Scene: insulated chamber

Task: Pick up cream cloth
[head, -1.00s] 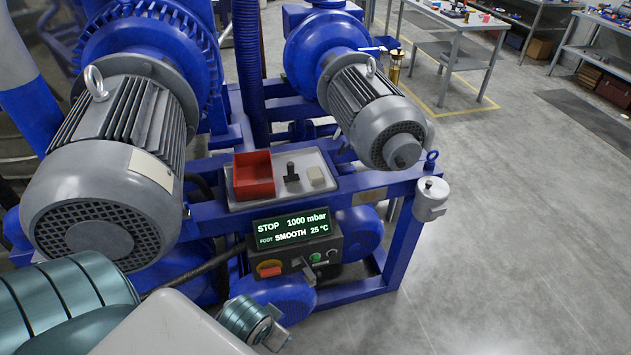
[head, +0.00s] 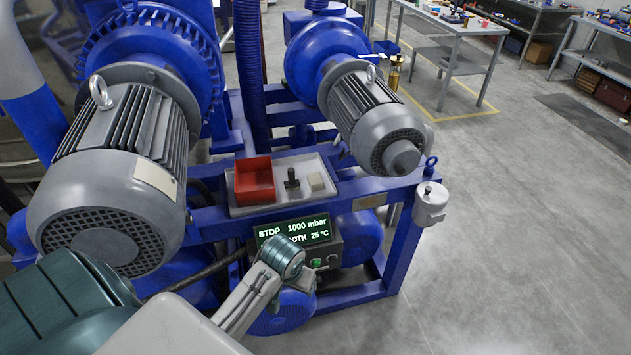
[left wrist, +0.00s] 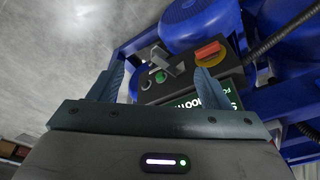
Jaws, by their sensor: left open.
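A small cream square (head: 316,181), which looks like the folded cream cloth, lies at the right end of a grey tray (head: 288,202) on the blue machine frame. My left arm comes in from the lower left in the head view, with its wrist in front of the control panel, below the tray. My left gripper (left wrist: 158,74) shows in the left wrist view, open and empty, its fingers spread before the control panel (left wrist: 184,72). The cloth cannot be seen in the left wrist view. My right gripper is not in view.
A red open box (head: 254,180) and a dark upright object (head: 291,180) share the tray with the cream square. Large grey motors (head: 110,190) (head: 380,120) stand to either side. A grey canister (head: 430,203) hangs at the frame's right corner. Open floor lies to the right.

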